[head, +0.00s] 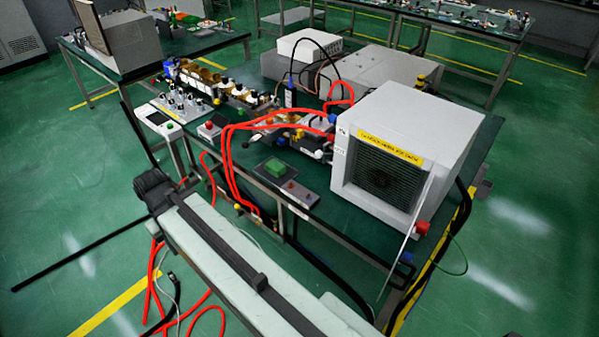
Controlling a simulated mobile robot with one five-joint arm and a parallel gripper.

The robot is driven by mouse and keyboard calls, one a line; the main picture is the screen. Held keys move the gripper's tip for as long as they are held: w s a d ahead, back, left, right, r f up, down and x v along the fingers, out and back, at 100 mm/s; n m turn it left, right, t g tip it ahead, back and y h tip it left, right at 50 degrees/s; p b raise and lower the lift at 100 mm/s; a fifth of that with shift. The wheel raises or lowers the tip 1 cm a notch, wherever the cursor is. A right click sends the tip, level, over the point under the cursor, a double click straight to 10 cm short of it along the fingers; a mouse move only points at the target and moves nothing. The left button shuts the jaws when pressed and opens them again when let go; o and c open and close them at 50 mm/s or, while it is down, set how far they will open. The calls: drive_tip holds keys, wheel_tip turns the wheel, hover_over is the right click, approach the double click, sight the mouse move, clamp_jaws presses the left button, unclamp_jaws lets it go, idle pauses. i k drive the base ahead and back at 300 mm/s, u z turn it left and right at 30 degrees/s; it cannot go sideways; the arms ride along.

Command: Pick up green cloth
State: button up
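No item is plainly a green cloth. A flat green patch (275,167) lies on a small grey box on the near workbench, left of the big white-grey unit; I cannot tell if it is cloth or a hard part. Another green item (187,17) lies with orange and red things on the back left table, too small to make out. My pale arm reaches from the bottom edge up to a dark joint (153,190) in front of the bench. Dark thin bars show near that joint, but I cannot make out gripper fingers or anything held.
The workbench (313,229) carries a white-grey unit with a fan grille (385,183), red cables (231,165), and several small devices. Red hoses hang to the floor at its near left. Other tables stand behind. Green floor (60,215) is open at the left.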

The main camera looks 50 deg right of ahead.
sight(273, 167)
drive_tip(key=u, duration=0.15)
drive_tip(key=i, duration=0.9)
drive_tip(key=z, duration=0.05)
